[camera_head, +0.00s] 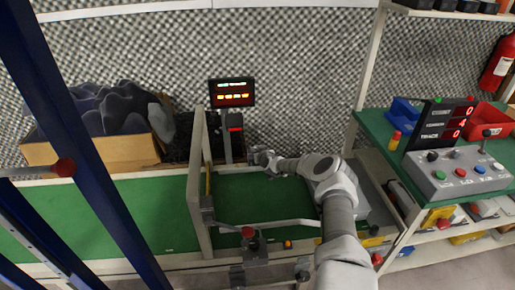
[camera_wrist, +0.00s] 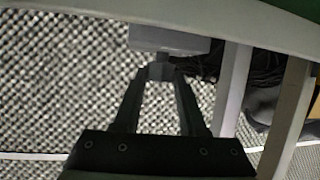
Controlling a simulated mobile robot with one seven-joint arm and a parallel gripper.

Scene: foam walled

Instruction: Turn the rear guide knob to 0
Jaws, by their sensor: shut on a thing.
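A pale upright panel (camera_head: 200,185) stands left of my gripper. A red-topped knob (camera_head: 248,232) sits at the bench's front edge. A control box (camera_head: 460,172) with a red-digit display (camera_head: 440,124) is at right. A carton of dark foam (camera_head: 95,150) is at left.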

